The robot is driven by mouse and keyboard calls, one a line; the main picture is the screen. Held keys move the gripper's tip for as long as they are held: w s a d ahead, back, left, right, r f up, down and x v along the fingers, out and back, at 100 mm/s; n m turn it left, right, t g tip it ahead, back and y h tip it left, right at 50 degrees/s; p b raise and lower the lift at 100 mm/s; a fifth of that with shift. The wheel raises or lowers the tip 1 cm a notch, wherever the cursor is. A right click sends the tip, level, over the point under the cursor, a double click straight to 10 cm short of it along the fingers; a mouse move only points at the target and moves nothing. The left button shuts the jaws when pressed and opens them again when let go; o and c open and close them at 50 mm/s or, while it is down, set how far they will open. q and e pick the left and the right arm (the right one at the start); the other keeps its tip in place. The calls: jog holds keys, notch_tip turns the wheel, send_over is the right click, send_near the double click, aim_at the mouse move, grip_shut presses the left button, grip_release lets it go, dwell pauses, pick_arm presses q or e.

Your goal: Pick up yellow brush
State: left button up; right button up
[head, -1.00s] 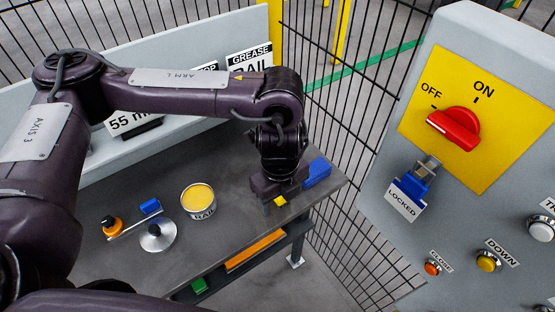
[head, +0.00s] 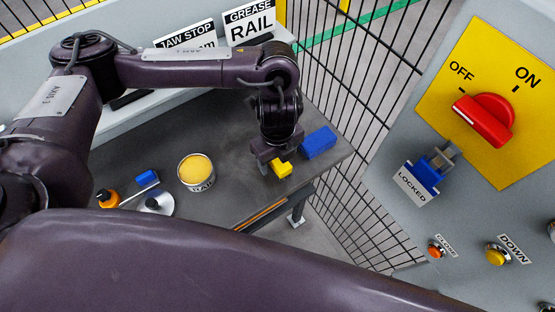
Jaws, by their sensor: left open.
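The yellow brush (head: 283,169) shows as a small yellow block on the dark grey bench top, towards its right end. My left gripper (head: 274,163) points down right over it, with the jaws open. The gripper hides part of the brush, and I cannot tell whether the fingers touch it. My right gripper is out of view.
A blue block (head: 318,142) lies close to the right of my left gripper. A tin of yellow grease (head: 196,172), an orange-capped item (head: 107,198) and a small blue piece (head: 146,177) stand to the left. A mesh fence (head: 335,95) and a control panel (head: 420,130) bound the right.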

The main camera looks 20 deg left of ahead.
pick_arm(q)
jog(key=shift+s+f, duration=0.1)
jog(key=shift+f, duration=0.25)
jog(key=shift+c, duration=1)
jog(key=c, duration=0.9)
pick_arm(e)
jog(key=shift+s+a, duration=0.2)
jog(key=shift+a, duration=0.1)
pick_arm(q)
jog(key=shift+r, duration=0.1)
